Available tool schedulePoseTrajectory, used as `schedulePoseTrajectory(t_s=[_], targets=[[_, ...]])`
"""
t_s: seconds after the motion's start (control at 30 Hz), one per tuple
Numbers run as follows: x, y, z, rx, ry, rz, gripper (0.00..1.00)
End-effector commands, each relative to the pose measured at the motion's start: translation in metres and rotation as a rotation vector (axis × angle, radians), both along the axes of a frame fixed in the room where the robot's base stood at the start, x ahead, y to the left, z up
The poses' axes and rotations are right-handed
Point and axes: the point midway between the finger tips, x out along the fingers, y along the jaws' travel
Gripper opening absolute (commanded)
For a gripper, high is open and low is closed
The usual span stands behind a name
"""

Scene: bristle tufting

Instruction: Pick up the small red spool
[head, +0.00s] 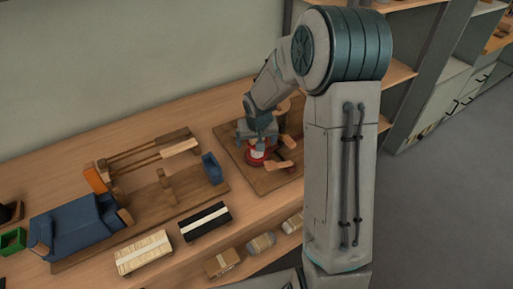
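A small red spool (256,161) with a pale middle sits on a wooden board (228,138) at the back right of the workbench. My gripper (262,142) is directly over it, pointing down, and overlaps its top in the head view. The fingers are too small and partly hidden to show whether they are open, shut or touching the spool. My own arm hides part of the board's right side.
A wooden fixture with a blue block (73,228) and a small blue piece (212,168) stands left of the board. Bristle bundles, one pale (144,252) and one black (205,222), lie in front. A green box (13,241) is far left. Shelves stand right.

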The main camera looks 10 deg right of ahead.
Motion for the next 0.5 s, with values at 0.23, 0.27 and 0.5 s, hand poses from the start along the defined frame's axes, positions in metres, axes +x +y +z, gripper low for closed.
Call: schedulePoseTrajectory(t_s=[0.23, 0.27, 0.5], targets=[[0.009, -0.004, -0.028, 0.000, 0.002, 0.001, 0.90], [0.010, -0.004, -0.030, 0.000, 0.001, 0.001, 0.90], [0.011, -0.004, -0.032, 0.000, 0.000, 0.000, 0.90]])
